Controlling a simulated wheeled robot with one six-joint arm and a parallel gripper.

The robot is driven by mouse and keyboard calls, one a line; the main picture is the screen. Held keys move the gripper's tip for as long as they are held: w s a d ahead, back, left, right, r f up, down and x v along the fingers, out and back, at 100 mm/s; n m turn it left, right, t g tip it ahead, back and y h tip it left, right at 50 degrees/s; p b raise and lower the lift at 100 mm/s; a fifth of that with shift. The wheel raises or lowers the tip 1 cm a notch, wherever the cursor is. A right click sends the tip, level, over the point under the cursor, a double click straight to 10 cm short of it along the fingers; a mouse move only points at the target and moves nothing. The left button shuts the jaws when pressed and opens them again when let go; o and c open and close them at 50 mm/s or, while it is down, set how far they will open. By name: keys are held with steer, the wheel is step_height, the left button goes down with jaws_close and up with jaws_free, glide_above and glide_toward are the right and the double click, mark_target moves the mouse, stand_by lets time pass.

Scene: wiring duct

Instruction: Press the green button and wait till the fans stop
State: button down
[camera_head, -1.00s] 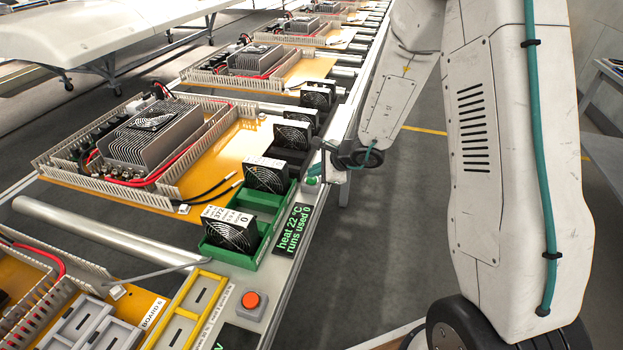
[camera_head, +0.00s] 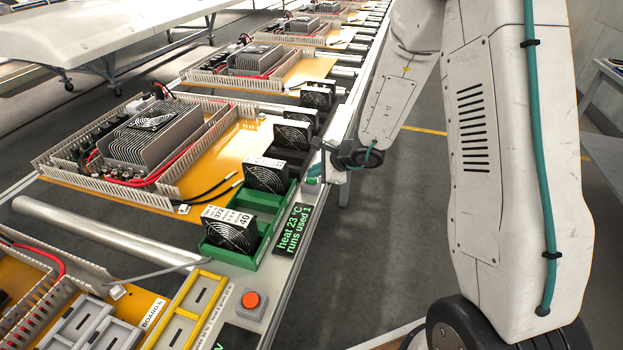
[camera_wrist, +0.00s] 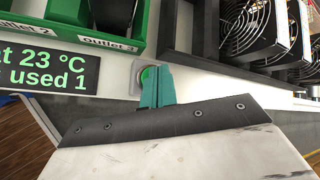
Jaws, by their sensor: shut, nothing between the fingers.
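The green button (camera_wrist: 149,76) sits in a grey housing on the white bench edge in the wrist view. My gripper (camera_wrist: 156,72) is shut, its teal fingertips over the button and covering part of it. Whether they touch it I cannot tell. In the head view my gripper (camera_head: 314,172) is at the button beside the green tray (camera_head: 257,213). The display (camera_head: 293,231) reads heat 23 °C, runs used 1.
An orange-red button (camera_head: 250,302) sits nearer on the bench, beside a yellow tray (camera_head: 205,285). More fans (camera_head: 292,134) stand past the green tray. Boards with heat sinks (camera_head: 150,133) line the left.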

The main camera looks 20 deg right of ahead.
mark_target(315, 180)
steer(key=shift+r, duration=0.5)
steer(key=shift+r, duration=2.5)
